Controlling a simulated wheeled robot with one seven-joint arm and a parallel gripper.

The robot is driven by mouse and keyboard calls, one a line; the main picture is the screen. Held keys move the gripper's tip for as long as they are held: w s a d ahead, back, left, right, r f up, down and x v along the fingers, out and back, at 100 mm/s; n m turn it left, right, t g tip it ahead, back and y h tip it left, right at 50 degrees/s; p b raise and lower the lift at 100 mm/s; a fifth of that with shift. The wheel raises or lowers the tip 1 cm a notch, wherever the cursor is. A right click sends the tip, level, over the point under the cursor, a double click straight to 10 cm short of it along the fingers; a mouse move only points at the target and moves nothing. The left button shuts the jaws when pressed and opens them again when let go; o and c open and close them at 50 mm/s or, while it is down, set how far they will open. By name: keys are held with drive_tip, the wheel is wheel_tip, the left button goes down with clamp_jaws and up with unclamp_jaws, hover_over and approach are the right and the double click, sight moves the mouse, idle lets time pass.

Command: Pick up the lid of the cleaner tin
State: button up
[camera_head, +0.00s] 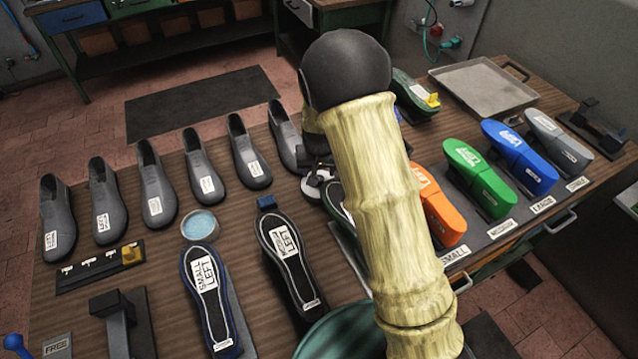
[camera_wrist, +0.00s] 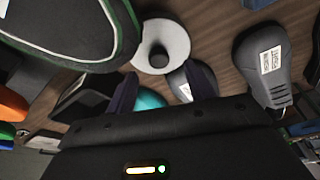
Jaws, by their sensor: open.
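A round white disc with a black knob, which looks like the lid (camera_wrist: 178,36), lies on the wood in the wrist view. In the head view, a pale round part of it (camera_head: 311,190) shows beside my gripper, mostly hidden. My gripper (camera_wrist: 161,86) is open and empty, its two dark fingers apart. The disc is just beyond the fingertips in the wrist view; I cannot tell the exact gap.
A row of grey shoes (camera_head: 205,178) stands behind the tin. Labelled soles (camera_head: 207,290) stand in front. Orange, green, blue and grey lasts (camera_head: 520,158) are at right, near a metal tray (camera_head: 483,86). A teal bin (camera_head: 335,335) is at the front edge.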

sight(319, 183)
drive_tip(key=shift+f, duration=0.1)
drive_tip(key=shift+p+x, duration=1.05)
drive_tip(key=shift+x, duration=1.5)
drive_tip(key=shift+w+d, duration=0.1)
drive_tip(key=shift+c, duration=0.2)
drive_tip(key=c, duration=0.8)
